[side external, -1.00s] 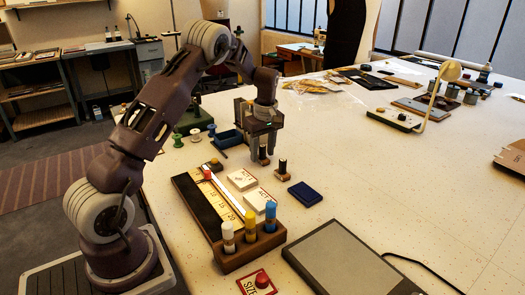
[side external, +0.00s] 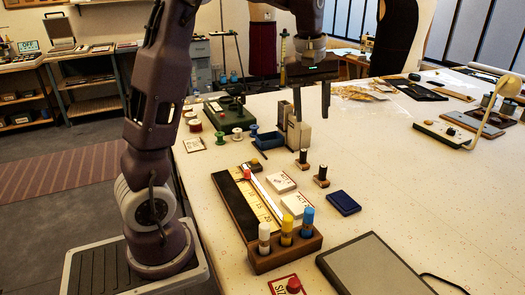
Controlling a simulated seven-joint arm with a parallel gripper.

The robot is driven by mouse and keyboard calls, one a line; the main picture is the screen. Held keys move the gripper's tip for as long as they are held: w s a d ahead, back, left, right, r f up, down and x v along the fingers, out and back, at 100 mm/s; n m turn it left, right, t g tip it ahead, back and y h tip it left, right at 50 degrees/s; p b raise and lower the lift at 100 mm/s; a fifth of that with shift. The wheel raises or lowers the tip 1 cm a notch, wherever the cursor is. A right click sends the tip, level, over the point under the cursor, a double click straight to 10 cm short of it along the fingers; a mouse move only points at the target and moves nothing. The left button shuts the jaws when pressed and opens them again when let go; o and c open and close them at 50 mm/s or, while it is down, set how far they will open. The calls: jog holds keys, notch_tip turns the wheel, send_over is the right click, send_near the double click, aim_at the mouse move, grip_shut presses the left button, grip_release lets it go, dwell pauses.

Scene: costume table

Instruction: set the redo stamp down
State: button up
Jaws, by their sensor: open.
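Two small stamps with black handles and brown wooden bases stand upright on the table, the rear one (side external: 303,158) and the nearer one (side external: 321,176). Their labels are too small to read, so I cannot tell from lettering which is the redo stamp. My gripper (side external: 312,112) is open and empty, its two fingers pointing down, well above and behind the stamps. Nothing hangs between the fingers. The dark blue ink pad (side external: 344,203) lies right of the nearer stamp. Two white stamped cards (side external: 281,182) (side external: 297,205) lie to the left.
A grey upright holder (side external: 293,130) and blue tray (side external: 268,141) stand behind the stamps. A grey flat panel (side external: 372,266) lies in front. The table's right middle is clear.

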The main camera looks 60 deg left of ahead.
jog(key=s+d+r+m+t, duration=0.1)
jog(key=s+d+r+m, duration=0.15)
jog(key=s+d, duration=0.3)
jog(key=s+d+r+m+t, duration=0.1)
jog(key=s+d+r+m, duration=0.1)
jog(key=s+d+m, duration=0.3)
jog(key=s+d+f+m+t, duration=0.1)
jog(key=s+d+f+m, duration=0.1)
jog(key=s, duration=0.5)
jog(key=s+d+f+m, duration=0.3)
jog(key=s+m, duration=0.1)
jog(key=s, duration=0.3)
jog(key=shift+f+t+h, duration=0.15)
jog(key=shift+t+h, duration=0.15)
jog(key=shift+t, duration=0.1)
